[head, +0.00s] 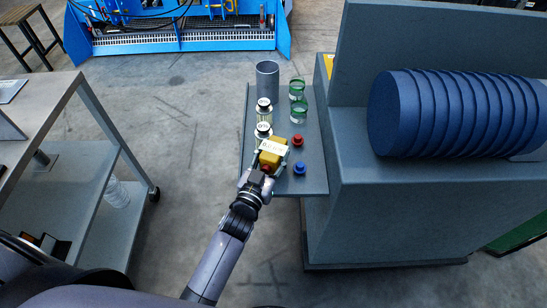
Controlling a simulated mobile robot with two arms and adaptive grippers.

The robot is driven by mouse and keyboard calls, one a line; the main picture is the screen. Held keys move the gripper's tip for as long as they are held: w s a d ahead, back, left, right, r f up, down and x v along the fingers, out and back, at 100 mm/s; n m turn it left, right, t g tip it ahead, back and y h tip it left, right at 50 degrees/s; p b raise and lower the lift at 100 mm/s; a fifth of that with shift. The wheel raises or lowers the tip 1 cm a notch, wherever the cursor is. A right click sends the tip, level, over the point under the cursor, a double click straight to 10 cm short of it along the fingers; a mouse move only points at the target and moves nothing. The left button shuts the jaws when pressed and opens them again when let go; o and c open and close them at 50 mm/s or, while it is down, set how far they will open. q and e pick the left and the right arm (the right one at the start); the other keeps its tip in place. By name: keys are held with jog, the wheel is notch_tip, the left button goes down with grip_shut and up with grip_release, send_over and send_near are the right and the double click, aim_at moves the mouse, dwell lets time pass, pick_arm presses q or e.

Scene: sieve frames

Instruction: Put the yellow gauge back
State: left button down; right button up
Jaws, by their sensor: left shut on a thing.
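The yellow gauge (273,158) is a small boxy yellow thing with a pale marked face on top and a red spot on its near side. My left gripper (268,164) is shut on it, with its fingers on both sides. Gripper and gauge are over the near left part of the narrow grey side shelf (314,183). I cannot tell whether the gauge touches the shelf. My right gripper is not in view.
On the shelf stand a grey cylinder (267,80), two labelled jars (264,112), two green-rimmed glasses (298,109), a red knob (297,141) and a blue knob (299,169). A large grey machine with a ribbed blue drum (450,112) is right. A metal cart (60,110) is left.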

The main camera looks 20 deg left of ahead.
pick_arm(q)
jog(key=shift+f, duration=0.6)
jog(key=shift+f, duration=0.25)
jog(key=c, duration=0.9)
grip_release()
jog(key=shift+c, duration=0.2)
